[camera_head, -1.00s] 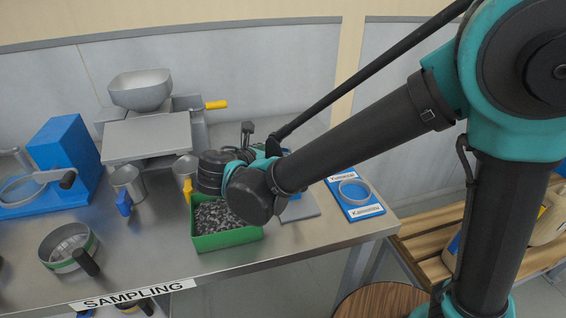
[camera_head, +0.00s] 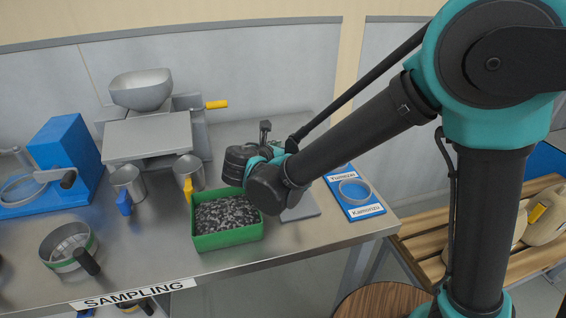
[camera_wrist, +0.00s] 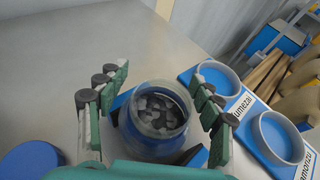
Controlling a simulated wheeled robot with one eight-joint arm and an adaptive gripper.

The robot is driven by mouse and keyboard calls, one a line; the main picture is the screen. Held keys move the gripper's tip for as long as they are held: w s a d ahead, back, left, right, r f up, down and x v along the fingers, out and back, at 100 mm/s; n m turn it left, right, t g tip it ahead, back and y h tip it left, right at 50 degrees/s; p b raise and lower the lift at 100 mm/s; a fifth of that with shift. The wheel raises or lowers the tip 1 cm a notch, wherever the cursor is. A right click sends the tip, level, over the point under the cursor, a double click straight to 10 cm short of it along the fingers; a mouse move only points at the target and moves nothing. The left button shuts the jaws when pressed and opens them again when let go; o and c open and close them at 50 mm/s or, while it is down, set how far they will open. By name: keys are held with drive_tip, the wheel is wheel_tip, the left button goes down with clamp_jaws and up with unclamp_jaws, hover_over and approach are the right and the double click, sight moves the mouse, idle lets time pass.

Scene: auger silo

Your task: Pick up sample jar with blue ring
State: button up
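In the wrist view an open glass jar (camera_wrist: 157,118) with dark grey pieces inside stands between the fingers of my gripper (camera_wrist: 160,76). Blue shows beside and below the jar, but I cannot tell whether it is the jar's ring. The fingers are apart on its left and right, with gaps visible near their tips; contact lower down is unclear. In the head view my gripper (camera_head: 240,160) is over the back of the bench, and the jar is hidden behind my arm.
A green tray of dark grains (camera_head: 228,240) stands in front of my gripper. A blue labelled board with ring holders (camera_head: 368,210) lies right, and a grey plate (camera_head: 302,209) nearby. A blue disc (camera_wrist: 32,162) lies at left in the wrist view. Two metal cups stand left.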

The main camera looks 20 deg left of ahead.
drive_tip(key=c, duration=1.2)
drive_tip(key=shift+c, duration=0.3)
